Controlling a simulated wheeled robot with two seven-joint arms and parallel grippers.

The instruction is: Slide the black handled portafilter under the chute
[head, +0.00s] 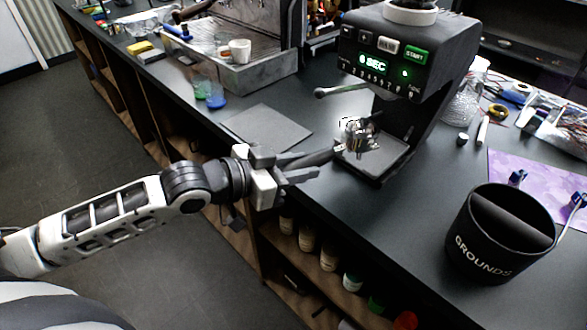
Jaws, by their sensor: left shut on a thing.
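My left gripper (292,177) reaches in from the left and is shut on the black handle of the portafilter (322,157). The portafilter's shiny metal head (359,133) points away from the gripper, over the grinder's tray (392,160). The black grinder (412,50) stands behind, with a green-lit display and a START button. Its chute is hard to make out beneath the body, so I cannot tell how exactly the head lines up with it. My right gripper is not in view.
A grey lever (340,91) sticks out left from the grinder. A dark flat mat (268,129) lies left of the tray. A black GROUNDS bin (500,235) stands at the front right. The counter's front edge runs beneath my arm.

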